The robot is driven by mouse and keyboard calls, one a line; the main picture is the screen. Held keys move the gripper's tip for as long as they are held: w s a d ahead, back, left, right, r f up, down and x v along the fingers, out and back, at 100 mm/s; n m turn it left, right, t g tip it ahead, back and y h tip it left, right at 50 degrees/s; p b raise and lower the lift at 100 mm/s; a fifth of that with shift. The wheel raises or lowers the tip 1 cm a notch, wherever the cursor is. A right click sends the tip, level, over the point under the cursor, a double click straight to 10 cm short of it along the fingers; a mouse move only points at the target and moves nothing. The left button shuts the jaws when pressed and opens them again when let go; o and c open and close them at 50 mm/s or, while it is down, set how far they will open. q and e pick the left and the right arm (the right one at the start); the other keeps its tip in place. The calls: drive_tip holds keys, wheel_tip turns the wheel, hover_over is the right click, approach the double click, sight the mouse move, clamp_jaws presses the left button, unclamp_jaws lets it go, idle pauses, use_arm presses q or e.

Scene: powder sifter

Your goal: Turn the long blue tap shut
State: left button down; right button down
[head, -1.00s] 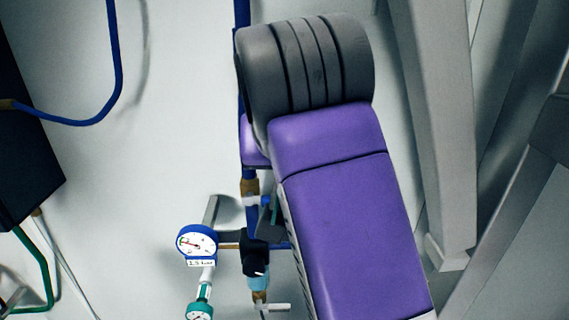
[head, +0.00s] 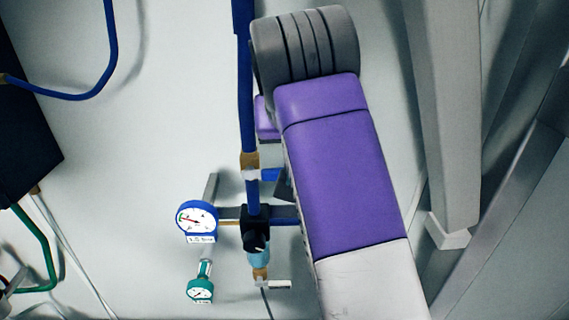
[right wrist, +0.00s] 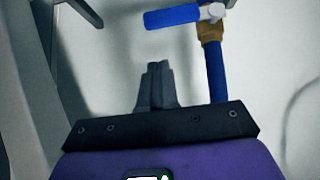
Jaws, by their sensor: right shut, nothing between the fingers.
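The long blue tap handle (right wrist: 172,17) lies at the top of the right wrist view. It sticks out sideways from its valve, roughly square across the blue pipe (right wrist: 216,78). In the head view only a short part of the blue handle (head: 270,174) shows beside the pipe; my right arm hides the rest. My right gripper (right wrist: 158,66) is shut and empty in the right wrist view, its fingers close together, below the handle in the picture and seemingly apart from it. In the head view it is mostly hidden behind my arm. My left gripper is not in view.
A blue gauge (head: 197,221) and a green gauge (head: 200,290) stand left of the pipe. A black regulator (head: 256,230) sits below the tap, with a small silver lever (head: 273,284) under it. A dark box (head: 25,130) with hoses is at the far left.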

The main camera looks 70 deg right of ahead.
sight(272, 174)
drive_tip(key=f, duration=0.3)
drive_tip(key=d+f+b, duration=0.1)
drive_tip(key=shift+w+f, duration=0.1)
drive_tip(key=shift+f, duration=0.3)
drive_tip(key=shift+a, duration=0.1)
drive_tip(key=shift+s+a+f+t+b, duration=0.1)
drive_tip(key=shift+s+f+t+b, duration=0.15)
drive_tip(key=shift+f+b, duration=0.55)
